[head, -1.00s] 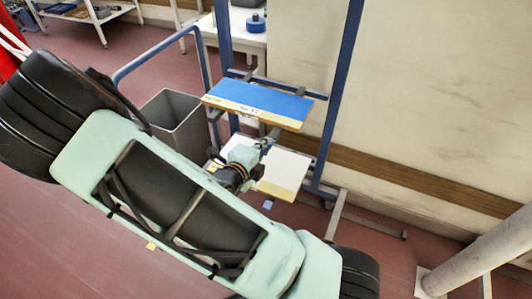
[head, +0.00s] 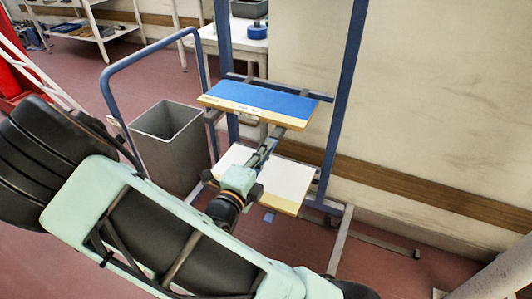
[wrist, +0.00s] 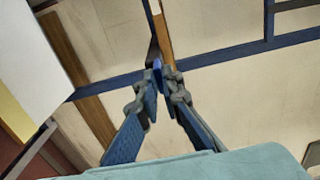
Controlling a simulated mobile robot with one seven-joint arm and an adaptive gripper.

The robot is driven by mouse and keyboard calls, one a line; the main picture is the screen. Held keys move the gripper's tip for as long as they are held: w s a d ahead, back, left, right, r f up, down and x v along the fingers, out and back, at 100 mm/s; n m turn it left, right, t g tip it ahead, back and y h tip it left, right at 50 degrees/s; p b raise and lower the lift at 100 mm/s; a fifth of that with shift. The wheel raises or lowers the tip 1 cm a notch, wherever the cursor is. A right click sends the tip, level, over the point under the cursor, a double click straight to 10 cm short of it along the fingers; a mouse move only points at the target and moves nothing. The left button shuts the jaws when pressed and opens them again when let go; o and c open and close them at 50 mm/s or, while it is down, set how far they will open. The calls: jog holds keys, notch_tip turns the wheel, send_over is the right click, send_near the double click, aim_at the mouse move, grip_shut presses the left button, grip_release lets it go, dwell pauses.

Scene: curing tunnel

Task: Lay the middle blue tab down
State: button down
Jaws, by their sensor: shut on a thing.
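My gripper (head: 272,138) is at the front of the rack, just below the blue-topped board (head: 262,98) and above the white board (head: 285,178). In the wrist view my gripper (wrist: 159,72) has its two fingertips closed together on a small blue piece, which looks like the blue tab (wrist: 157,65). The fingers hide most of it. Right beyond it is a board seen edge-on (wrist: 164,30), with a tan edge. In the head view the tab is too small to tell apart. I cannot tell whether it stands or is tilted.
The blue rack frame (head: 340,95) rises on both sides of the boards. A grey bin (head: 170,150) stands at the left inside a blue rail (head: 115,70). The wall is close behind.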

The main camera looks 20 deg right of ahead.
jog(key=shift+w, duration=0.1)
jog(key=c, duration=2.1)
grip_release()
jog(key=v, duration=1.2)
